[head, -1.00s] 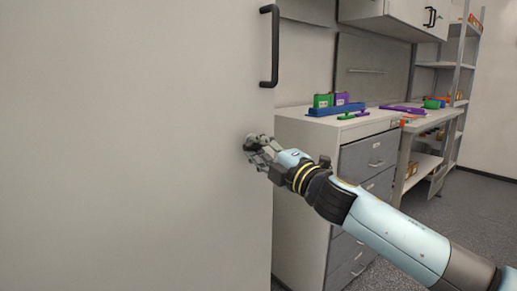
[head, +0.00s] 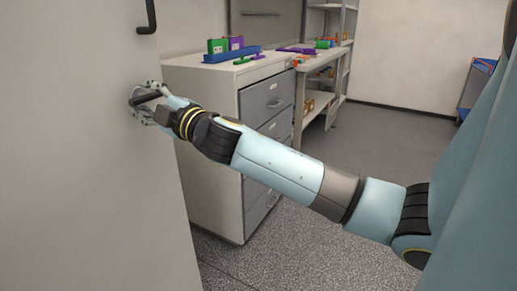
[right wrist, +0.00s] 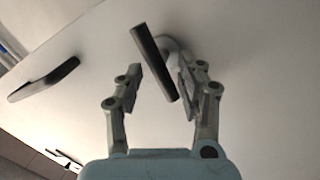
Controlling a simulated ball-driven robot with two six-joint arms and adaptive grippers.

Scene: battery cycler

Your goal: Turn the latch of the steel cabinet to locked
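The steel cabinet's pale grey door (head: 80,190) fills the left of the head view. Its latch is a short dark bar (right wrist: 153,62) on a pale round base in the right wrist view, standing slanted. My right gripper (head: 148,103) is at the door face, below the black door handle (head: 148,14). In the right wrist view its two fingers (right wrist: 162,88) are apart, with the lower part of the bar between them. A gap shows on the left side; I cannot tell whether the right finger touches the bar. My left gripper is out of view.
A drawer cabinet (head: 205,125) stands just right of the door, with a blue tray (head: 231,55) and green and purple blocks on top. A workbench (head: 318,68) and shelves stand behind it. Speckled floor (head: 300,250) is open below my right arm.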

